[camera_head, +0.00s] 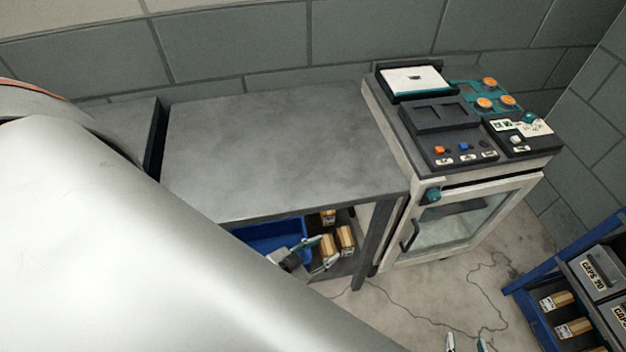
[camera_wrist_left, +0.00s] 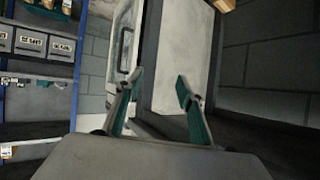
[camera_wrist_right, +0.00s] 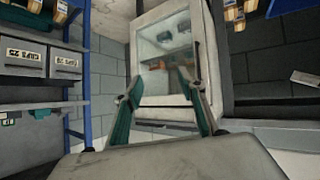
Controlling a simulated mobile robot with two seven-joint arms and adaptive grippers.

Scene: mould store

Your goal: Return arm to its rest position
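My left arm's large pale link fills the lower left of the head view. My left gripper (camera_head: 320,251) shows beyond it, in front of the open lower shelf of the bench. In the left wrist view the left gripper (camera_wrist_left: 159,78) has its teal-lined fingers apart with nothing between them. My right gripper (camera_head: 466,342) shows only as two separated fingertips at the bottom edge of the head view, over the floor. In the right wrist view the right gripper (camera_wrist_right: 154,76) is open and empty, with the glass-doored cabinet (camera_wrist_right: 143,100) behind its fingers.
A grey bench (camera_head: 270,140) with a clear top stands by the wall. Below it are a blue bin (camera_head: 268,236) and small boxes (camera_head: 345,239). A control-panel machine (camera_head: 465,180) stands right of it. A blue rack (camera_head: 535,277) with labelled bins (camera_head: 600,272) is at far right.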

